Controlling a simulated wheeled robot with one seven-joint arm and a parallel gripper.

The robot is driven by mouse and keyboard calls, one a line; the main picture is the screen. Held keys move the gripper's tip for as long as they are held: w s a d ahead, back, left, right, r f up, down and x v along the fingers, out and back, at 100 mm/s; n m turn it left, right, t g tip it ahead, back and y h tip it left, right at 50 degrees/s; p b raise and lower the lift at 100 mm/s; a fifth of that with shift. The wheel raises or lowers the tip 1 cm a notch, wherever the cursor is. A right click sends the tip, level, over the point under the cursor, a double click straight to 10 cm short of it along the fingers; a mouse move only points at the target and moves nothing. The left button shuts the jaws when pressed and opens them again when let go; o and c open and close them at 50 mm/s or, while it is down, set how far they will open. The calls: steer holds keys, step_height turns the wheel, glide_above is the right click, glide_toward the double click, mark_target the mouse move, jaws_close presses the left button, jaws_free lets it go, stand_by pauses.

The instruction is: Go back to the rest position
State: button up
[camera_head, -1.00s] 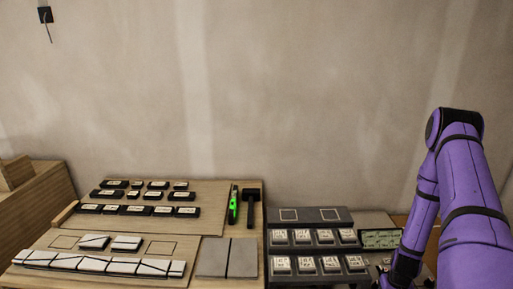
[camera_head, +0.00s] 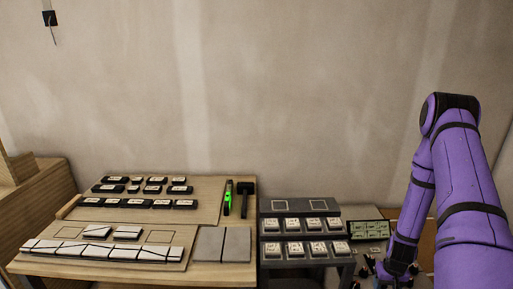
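My gripper (camera_head: 385,274) is at the lower right, at the end of my purple arm, low and to the right of the dark tiered rack (camera_head: 302,232). Its fingers are small and dark against the bench, so I cannot tell whether they are open or shut. I cannot make out anything held in it. The wooden work table (camera_head: 130,268) with its tiles stands to the left, well apart from my gripper.
Black blocks with pale labels (camera_head: 134,203) stand in rows on a raised board. A green-marked tool (camera_head: 228,198) and a black mallet (camera_head: 247,190) lie beside them. A green panel (camera_head: 368,229) sits behind my gripper. A wooden box (camera_head: 38,200) is at the far left.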

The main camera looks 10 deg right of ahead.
steer(key=w+a+r+n+t, duration=0.15)
steer(key=w+r, duration=0.25)
steer(key=r, duration=0.6)
steer(key=w+a+r, duration=0.3)
steer(key=w+r, duration=0.1)
steer(key=r, duration=0.6)
steer(key=s+a+r, duration=0.1)
steer(key=a+r, duration=0.3)
steer(key=r, duration=0.4)
steer(key=a+r, duration=0.4)
steer(key=r, duration=0.5)
steer(key=s+a+r+n+t, duration=0.2)
steer(key=s+a+r, duration=0.6)
steer(key=r, duration=0.4)
steer(key=s+a+r, duration=0.3)
steer(key=s, duration=0.3)
steer(key=s+a+r+t, duration=0.1)
steer(key=s+a+r, duration=0.2)
steer(key=s, duration=0.4)
steer(key=shift+r+n, duration=0.45)
